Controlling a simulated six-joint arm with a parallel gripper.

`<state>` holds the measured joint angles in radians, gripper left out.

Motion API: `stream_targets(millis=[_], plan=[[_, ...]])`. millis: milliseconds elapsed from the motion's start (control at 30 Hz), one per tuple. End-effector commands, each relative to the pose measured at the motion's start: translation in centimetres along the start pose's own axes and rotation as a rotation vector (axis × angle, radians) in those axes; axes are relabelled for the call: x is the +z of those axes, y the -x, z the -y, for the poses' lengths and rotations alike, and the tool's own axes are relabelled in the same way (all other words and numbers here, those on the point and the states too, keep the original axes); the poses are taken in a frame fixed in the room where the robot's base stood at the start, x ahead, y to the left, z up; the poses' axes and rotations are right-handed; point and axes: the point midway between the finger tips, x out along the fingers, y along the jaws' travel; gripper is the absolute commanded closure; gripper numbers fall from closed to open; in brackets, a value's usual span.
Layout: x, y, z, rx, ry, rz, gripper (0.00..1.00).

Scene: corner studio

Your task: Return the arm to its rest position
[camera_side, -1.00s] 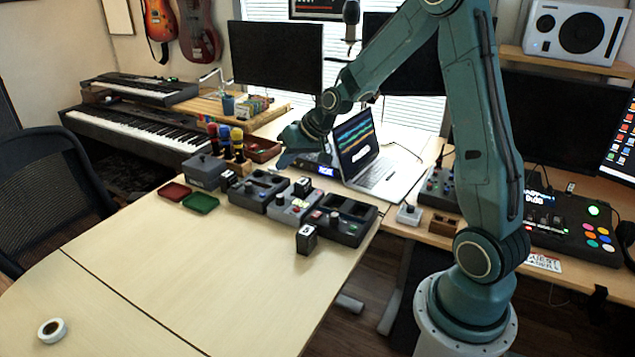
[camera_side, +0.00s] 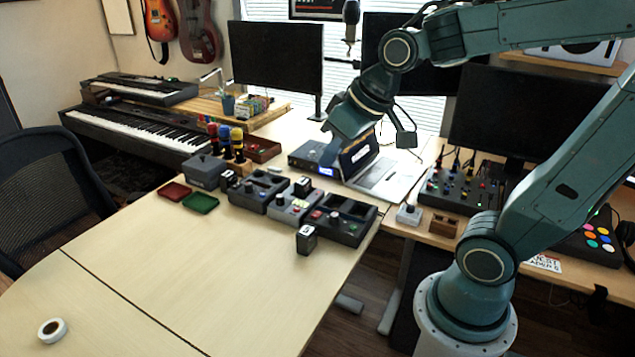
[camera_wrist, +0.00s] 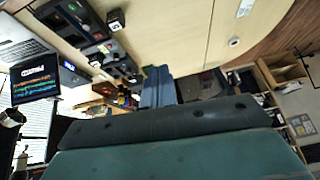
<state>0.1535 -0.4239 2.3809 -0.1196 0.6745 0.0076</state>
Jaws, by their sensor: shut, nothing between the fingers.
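My teal gripper (camera_side: 333,150) hangs above the back of the desk in the side view, in front of the open laptop (camera_side: 385,182) and covering part of its screen. It points down and to the left. In the wrist view its blue-grey fingers (camera_wrist: 158,88) lie together with nothing between them. The arm reaches in from the right, its forearm raised and its upper arm leaning right.
Several dark pedal-like boxes (camera_side: 258,192) stand in a row on the desk (camera_side: 190,275). A small black block (camera_side: 306,240) is in front. Red (camera_side: 174,191) and green (camera_side: 201,203) trays lie left, a tape roll (camera_side: 52,330) front left.

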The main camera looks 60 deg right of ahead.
Motion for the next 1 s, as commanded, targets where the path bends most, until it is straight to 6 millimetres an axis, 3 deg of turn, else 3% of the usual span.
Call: stream_targets(millis=[200,400,600,1000], plan=[[4.1,3.0,1.0,0.012,0.042,0.006,1.00],[7.0,4.4,1.2,0.017,0.061,0.016,1.00],[8.2,4.9,1.2,0.019,0.067,0.022,1.00],[8.2,4.9,1.1,0.019,0.067,0.022,1.00]])
